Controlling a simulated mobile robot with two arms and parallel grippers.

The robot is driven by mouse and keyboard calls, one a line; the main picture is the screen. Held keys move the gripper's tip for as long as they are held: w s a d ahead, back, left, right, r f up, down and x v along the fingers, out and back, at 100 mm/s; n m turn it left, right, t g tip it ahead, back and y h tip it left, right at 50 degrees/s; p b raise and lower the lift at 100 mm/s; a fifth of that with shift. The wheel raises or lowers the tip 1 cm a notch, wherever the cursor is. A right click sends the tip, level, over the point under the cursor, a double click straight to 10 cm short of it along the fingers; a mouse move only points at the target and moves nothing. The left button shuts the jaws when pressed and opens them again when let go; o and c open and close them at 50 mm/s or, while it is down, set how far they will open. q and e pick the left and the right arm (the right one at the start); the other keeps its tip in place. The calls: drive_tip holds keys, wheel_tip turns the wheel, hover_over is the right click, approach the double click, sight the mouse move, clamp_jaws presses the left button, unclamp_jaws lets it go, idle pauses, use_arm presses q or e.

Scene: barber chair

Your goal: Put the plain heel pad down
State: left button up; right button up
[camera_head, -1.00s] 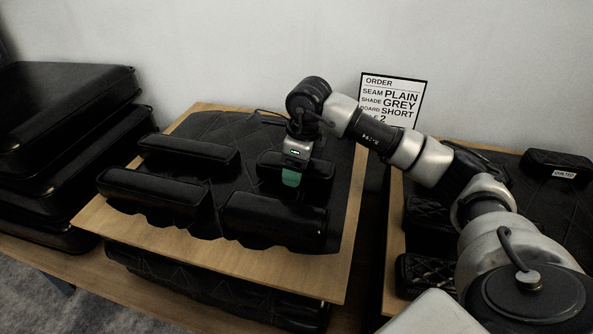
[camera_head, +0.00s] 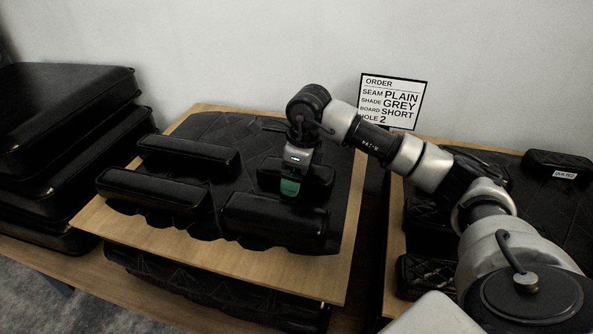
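Several black padded blocks rest on a wooden board (camera_head: 240,262) covered by a black quilted pad. My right gripper (camera_head: 289,187), with a green fingertip, points down at a smooth black pad (camera_head: 313,190) at the right rear of the group. This may be the plain heel pad; the fingertip overlaps it, and its underside is hidden. I cannot tell whether the fingers are closed on it. Other smooth black pads lie at the front right (camera_head: 275,222), rear left (camera_head: 188,150) and front left (camera_head: 153,188). My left gripper is out of view.
An order card (camera_head: 391,102) reads plain, grey, short, hole 2. Black cushions (camera_head: 65,110) are stacked at the left. Another board at the right holds quilted pads and a labelled block (camera_head: 556,163). My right arm crosses above the gap between the boards.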

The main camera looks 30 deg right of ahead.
drive_tip(key=shift+r, duration=0.2)
use_arm(q)
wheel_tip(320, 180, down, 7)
drive_tip(key=p, duration=0.2)
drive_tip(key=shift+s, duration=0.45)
use_arm(e)
wheel_tip(320, 180, up, 12)
drive_tip(key=s+d, duration=0.1)
drive_tip(key=shift+s, duration=0.2)
